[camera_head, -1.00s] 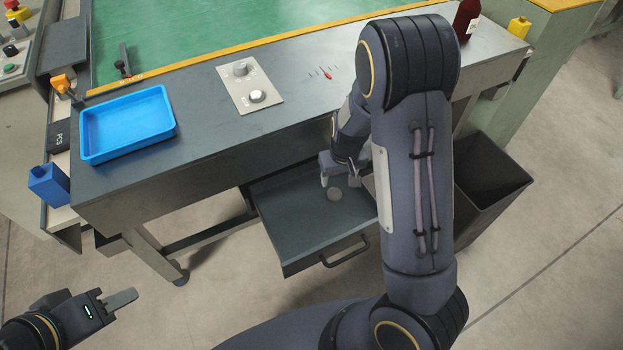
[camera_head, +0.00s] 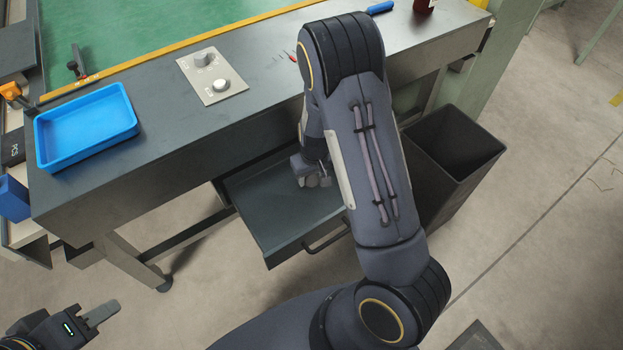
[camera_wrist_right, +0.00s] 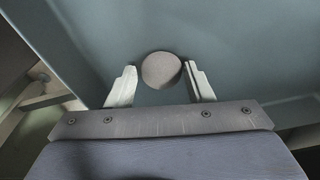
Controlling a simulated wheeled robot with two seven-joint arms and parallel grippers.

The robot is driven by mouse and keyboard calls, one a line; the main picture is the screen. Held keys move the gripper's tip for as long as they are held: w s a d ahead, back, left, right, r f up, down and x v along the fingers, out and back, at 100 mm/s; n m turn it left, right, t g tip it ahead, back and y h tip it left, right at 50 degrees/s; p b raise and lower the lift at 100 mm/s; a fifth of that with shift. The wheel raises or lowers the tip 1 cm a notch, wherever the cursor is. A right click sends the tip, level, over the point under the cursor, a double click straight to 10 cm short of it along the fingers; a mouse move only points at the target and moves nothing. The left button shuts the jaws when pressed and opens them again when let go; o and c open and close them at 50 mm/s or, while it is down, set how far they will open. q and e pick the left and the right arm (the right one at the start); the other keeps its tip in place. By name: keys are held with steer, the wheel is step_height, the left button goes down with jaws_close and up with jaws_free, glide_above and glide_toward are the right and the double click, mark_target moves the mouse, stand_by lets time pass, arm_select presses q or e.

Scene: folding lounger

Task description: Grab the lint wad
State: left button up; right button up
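The bench top above the drawer holds a blue tray (camera_head: 85,127) and a plate with two knobs (camera_head: 212,76). A dark open bin (camera_head: 455,155) stands right of the drawer. The drawer handle (camera_head: 326,240) faces the front. The floor in front is clear.

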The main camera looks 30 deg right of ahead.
steer(key=c, duration=0.7)
steer(key=shift+r, duration=0.1)
